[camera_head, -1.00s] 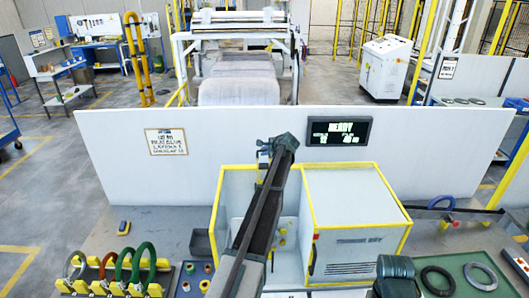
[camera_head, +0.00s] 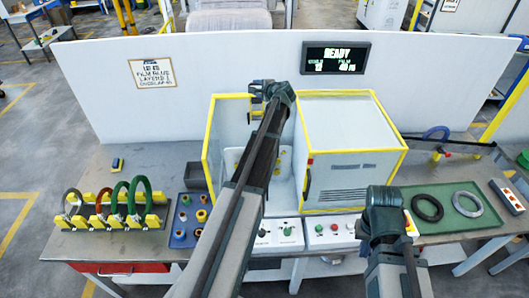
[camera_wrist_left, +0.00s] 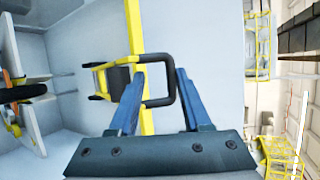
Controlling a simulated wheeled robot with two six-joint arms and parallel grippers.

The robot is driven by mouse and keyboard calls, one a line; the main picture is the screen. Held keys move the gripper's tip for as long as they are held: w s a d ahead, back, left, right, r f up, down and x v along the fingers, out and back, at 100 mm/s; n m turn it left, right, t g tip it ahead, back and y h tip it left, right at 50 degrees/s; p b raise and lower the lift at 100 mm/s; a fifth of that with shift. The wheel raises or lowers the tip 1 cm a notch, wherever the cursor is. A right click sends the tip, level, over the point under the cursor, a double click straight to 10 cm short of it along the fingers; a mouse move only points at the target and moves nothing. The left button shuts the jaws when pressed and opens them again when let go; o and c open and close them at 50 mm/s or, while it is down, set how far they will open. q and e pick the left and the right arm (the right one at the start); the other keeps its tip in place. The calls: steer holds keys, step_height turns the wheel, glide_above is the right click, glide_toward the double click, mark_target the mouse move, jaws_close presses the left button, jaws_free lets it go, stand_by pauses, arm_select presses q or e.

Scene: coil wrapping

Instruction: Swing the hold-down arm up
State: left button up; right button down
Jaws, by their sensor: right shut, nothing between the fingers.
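My right gripper (camera_head: 384,212) is shut and empty, in front of the machine's right side.
A rack with several coloured coils (camera_head: 110,222) stands at the left, next to a blue tray (camera_head: 178,238) of small parts. A green mat (camera_head: 440,226) with dark and grey rings lies at the right. A white partition with a lit READY display (camera_head: 335,57) stands behind.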

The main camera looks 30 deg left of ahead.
arm_select(q)
steer(key=s+d+f+b, duration=0.2)
steer(key=s+f+b, duration=0.2)
steer(key=b, duration=0.3)
steer(key=s+d+f+t+y+b, duration=0.1)
steer(key=s+d+f+b, duration=0.2)
steer(key=f+b, duration=0.4)
steer(key=s+d+f+y+b, duration=0.1)
steer(key=s+d+f+b, duration=0.1)
steer(key=s+f+b, duration=0.3)
steer(key=shift+s+d+f+n+t+b, duration=0.1)
steer(key=shift+d+f+n+t+b, duration=0.2)
steer(key=shift+b, duration=0.35)
steer(key=shift+s+f+n+t+b, duration=0.1)
steer(key=shift+f+b, duration=0.25)
steer(key=shift+b, duration=0.25)
steer(key=shift+r+p+v, duration=0.2)
steer(key=shift+p+v, duration=0.15)
steer(key=shift+v, duration=0.95)
steer(key=shift+r+p+v, duration=0.15)
steer(key=shift+p+v, duration=0.2)
steer(key=shift+v, duration=1)
